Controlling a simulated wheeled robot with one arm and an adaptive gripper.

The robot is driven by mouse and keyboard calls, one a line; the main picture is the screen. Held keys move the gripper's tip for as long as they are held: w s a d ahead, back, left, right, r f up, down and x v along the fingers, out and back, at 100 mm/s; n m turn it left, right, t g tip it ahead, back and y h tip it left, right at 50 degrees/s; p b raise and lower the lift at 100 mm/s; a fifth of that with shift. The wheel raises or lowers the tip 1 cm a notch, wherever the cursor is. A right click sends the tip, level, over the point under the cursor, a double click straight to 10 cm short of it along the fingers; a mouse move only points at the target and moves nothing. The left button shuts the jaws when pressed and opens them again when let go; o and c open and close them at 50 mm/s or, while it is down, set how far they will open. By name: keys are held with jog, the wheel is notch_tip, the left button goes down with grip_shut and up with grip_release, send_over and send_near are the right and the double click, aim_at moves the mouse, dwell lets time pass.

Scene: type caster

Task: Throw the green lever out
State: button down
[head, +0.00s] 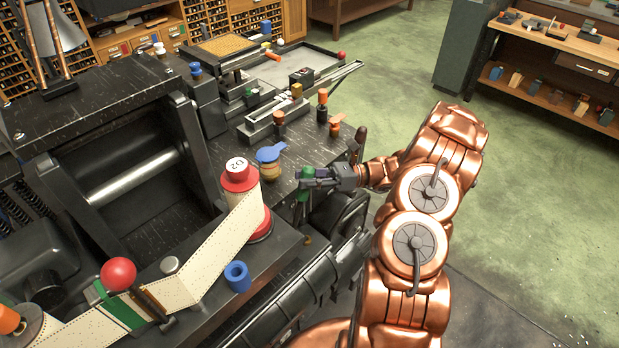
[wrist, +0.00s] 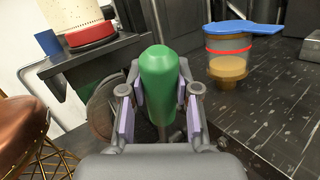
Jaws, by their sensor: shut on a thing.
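The green lever (wrist: 158,88) has a rounded green handle and stands roughly upright between the fingers in the wrist view. My gripper (wrist: 158,110) is shut on it, with a pale purple pad on each side of the handle. In the head view my gripper (head: 314,176) reaches in from the right to the front edge of the dark machine. Only a small part of the green handle (head: 307,172) shows there, and the fingers hide much of it.
A jar with a blue lid (head: 269,155) stands just left of my gripper. A red-and-cream spool (head: 240,178) with punched paper tape is further left. A blue cup (head: 238,277) stands near the front edge. Open green floor (head: 400,60) lies beyond the machine.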

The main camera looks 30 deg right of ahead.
jog(key=shift+d, duration=0.1)
jog(key=c, duration=1)
grip_release()
jog(key=shift+d, duration=0.1)
jog(key=shift+c, duration=0.2)
jog(key=shift+o, duration=1.1)
jog(key=v, duration=0.7)
jog(key=shift+d, duration=0.15)
jog(key=shift+f, duration=0.1)
